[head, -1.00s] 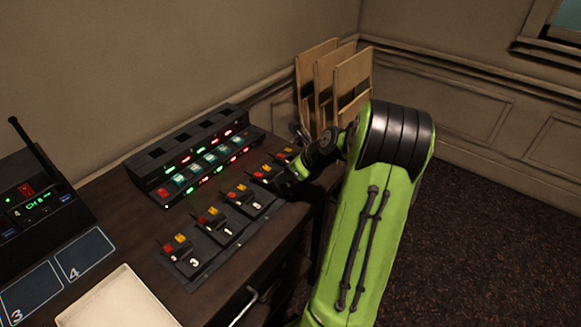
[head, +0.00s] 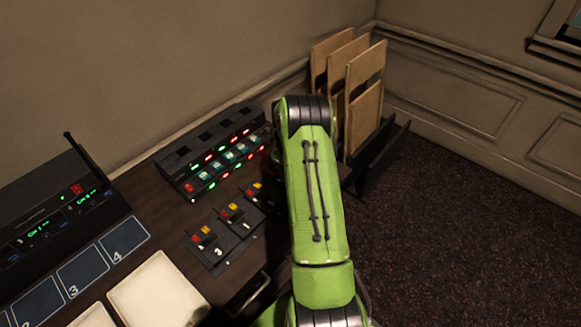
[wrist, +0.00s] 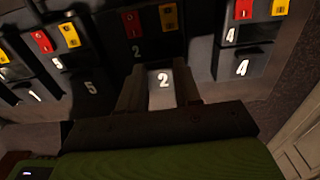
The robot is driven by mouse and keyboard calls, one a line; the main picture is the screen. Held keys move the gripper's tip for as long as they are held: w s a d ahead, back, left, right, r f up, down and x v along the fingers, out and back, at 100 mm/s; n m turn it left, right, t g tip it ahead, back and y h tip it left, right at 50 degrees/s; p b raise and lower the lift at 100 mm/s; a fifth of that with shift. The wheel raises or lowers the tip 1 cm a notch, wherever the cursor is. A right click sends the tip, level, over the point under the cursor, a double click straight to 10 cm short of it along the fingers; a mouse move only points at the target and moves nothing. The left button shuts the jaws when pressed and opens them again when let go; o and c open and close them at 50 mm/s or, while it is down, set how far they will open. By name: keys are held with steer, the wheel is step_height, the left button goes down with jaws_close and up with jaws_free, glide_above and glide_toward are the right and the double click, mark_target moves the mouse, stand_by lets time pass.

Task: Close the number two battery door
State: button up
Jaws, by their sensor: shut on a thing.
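I cannot tell the exact angle of the door. In the head view my green arm hides the gripper and this door.
The head view shows a charger rack (head: 210,155), a radio (head: 60,215), numbered pads (head: 82,272) and upright wooden boards (head: 363,100).

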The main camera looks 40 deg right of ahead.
steer(key=shift+w+f+g, duration=0.1)
steer(key=shift+f+g, duration=0.05)
steer(key=shift+g, duration=0.25)
steer(key=o, duration=1.1)
steer(key=shift+c, duration=0.2)
step_height(320, 180, up, 16)
steer(key=w+p, duration=0.1)
steer(key=p, duration=0.1)
steer(key=shift+w+f, duration=0.15)
steer(key=shift+a, duration=0.1)
